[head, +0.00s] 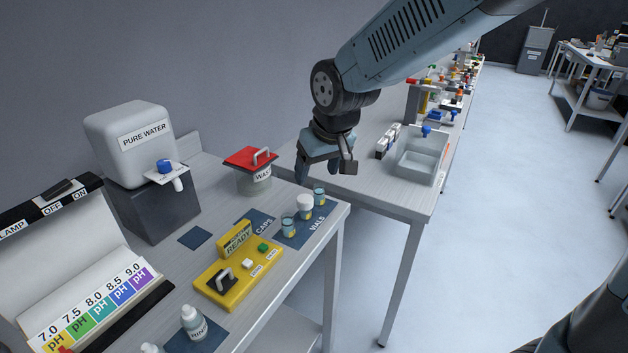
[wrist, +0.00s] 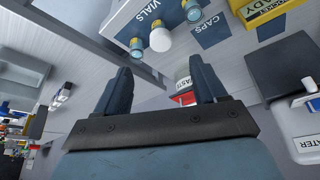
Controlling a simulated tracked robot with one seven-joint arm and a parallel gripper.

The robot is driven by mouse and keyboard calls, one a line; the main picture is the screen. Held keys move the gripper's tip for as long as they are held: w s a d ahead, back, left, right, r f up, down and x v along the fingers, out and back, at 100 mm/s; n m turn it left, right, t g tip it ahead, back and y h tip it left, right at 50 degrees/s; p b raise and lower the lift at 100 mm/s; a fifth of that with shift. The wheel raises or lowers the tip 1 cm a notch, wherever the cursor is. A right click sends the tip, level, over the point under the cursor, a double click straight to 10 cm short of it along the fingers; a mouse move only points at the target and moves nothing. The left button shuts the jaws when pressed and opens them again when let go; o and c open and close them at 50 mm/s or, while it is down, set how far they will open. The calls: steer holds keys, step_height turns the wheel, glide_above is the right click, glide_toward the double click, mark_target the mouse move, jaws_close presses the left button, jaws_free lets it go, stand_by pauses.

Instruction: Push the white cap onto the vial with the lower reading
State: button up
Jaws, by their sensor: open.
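Three small vials stand in a row on the blue VIALS mat (head: 289,241): a near vial (head: 289,229), a middle vial (head: 304,213) and a far vial (head: 319,198). A white cap (head: 305,201) sits on top of the middle one; I cannot tell how firmly. The cap shows in the wrist view (wrist: 160,39) between two uncapped vials. My gripper (head: 325,173) is open and empty, above and behind the far vial, apart from all of them. The visible part of the CAPS mat (head: 255,216) is bare. No vial reading is legible.
A yellow meter (head: 232,284) marked READY stands nearer on the bench. A grey WASTE pot (head: 255,181) with a red lid is left of my gripper. A PURE WATER tank (head: 135,140) and pH chart (head: 95,307) stand left.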

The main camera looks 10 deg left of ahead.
steer(key=shift+v, duration=1.1)
steer(key=shift+d, duration=0.1)
steer(key=s+d+r+m+h, duration=0.1)
steer(key=s+d, duration=0.3)
steer(key=d, duration=0.6)
steer(key=s+d+r+m+t+h, duration=0.1)
steer(key=s+d+r+m, duration=0.3)
steer(key=d, duration=0.6)
steer(key=s+d+r+m+t, duration=0.1)
steer(key=s+d, duration=0.3)
steer(key=d, duration=0.7)
steer(key=shift+s+r+m+h, duration=0.25)
steer(key=shift+r+m+h, duration=0.15)
steer(key=shift+r+m, duration=0.4)
